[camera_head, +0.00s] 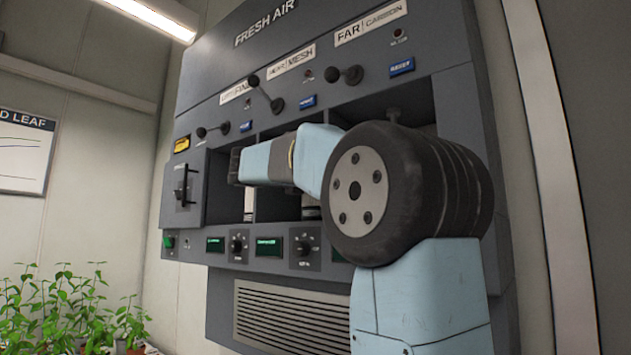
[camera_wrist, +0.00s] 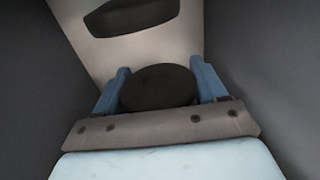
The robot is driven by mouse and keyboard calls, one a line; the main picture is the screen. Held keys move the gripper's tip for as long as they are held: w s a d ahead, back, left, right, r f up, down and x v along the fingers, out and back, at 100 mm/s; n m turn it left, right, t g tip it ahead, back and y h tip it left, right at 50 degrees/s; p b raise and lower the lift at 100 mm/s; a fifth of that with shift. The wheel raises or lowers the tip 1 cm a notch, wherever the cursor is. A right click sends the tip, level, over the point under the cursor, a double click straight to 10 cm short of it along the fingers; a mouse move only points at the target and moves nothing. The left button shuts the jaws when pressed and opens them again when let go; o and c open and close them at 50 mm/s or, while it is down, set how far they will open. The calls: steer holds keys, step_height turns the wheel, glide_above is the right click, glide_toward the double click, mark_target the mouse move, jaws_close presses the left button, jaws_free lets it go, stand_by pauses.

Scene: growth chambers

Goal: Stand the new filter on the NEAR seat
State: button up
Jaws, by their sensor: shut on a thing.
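A dark, round-topped thing (camera_wrist: 158,88), seemingly the filter, is between the two blue fingers of my gripper (camera_wrist: 160,84) in the wrist view. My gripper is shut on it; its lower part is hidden. In the head view my arm reaches across the front of the grey FRESH AIR cabinet (camera_head: 225,90), at the open bays, and my gripper cannot be made out there. The right label reads FAR CARBON (camera_head: 370,22). The other two labels end in FINE and MESH; their first words are too blurred to be sure. The seats are mostly hidden.
Dark walls flank my gripper in the wrist view, with a dark long shape (camera_wrist: 130,14) on a pale surface ahead. Knobbed levers (camera_head: 342,75) and blue buttons stick out above the bays. Dials (camera_head: 304,247) sit below. Potted plants (camera_head: 70,310) stand at lower left.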

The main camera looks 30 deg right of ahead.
steer(key=shift+f, duration=0.1)
steer(key=o, duration=1.2)
steer(key=shift+c, duration=0.2)
steer(key=s+a, duration=0.1)
steer(key=a, duration=1.1)
steer(key=shift+s, duration=0.4)
